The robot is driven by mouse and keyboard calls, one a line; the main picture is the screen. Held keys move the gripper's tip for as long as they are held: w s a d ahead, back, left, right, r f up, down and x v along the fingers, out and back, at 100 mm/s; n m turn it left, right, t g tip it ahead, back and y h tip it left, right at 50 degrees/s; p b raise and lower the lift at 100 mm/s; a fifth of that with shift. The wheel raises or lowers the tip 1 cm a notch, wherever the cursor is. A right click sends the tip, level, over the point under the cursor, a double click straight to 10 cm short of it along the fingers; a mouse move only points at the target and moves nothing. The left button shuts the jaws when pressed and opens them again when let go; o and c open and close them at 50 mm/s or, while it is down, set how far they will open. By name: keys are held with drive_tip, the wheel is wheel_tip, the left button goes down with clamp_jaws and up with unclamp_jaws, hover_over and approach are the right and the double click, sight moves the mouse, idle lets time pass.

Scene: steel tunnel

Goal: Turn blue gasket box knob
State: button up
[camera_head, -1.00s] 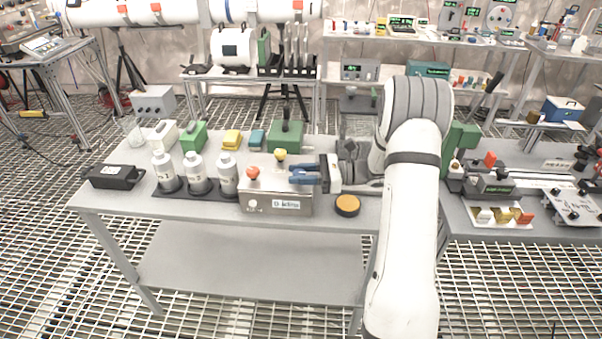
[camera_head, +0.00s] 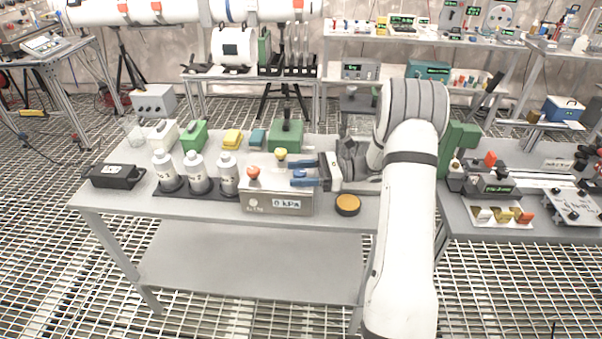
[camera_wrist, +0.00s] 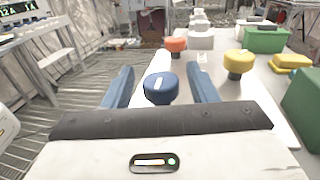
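The gasket box (camera_head: 262,203) is a metal box near the front edge of the table, with a display reading 0 kPa. An orange-red knob (camera_head: 253,173), a yellow knob (camera_head: 280,154) and a blue knob (camera_head: 298,174) stand on it. My gripper (camera_head: 303,173) reaches in from the right, its blue fingers spread. In the wrist view, the blue knob (camera_wrist: 161,88) with a white mark on top sits between the two fingers of my gripper (camera_wrist: 160,86). A gap shows on each side of the knob. The orange-red knob (camera_wrist: 176,45) and yellow knob (camera_wrist: 239,63) stand beyond.
White bottles (camera_head: 196,175) stand in a dark rack left of the box. An orange-topped disc (camera_head: 347,204) lies just right of it. Green boxes (camera_head: 285,135) and a yellow block (camera_head: 232,139) are behind. A black device (camera_head: 117,176) sits at the left end.

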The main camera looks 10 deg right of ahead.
drive_tip(key=d, duration=0.7)
drive_tip(key=shift+s+d+b, duration=0.35)
drive_tip(key=shift+s+d, duration=0.05)
idle(3.6)
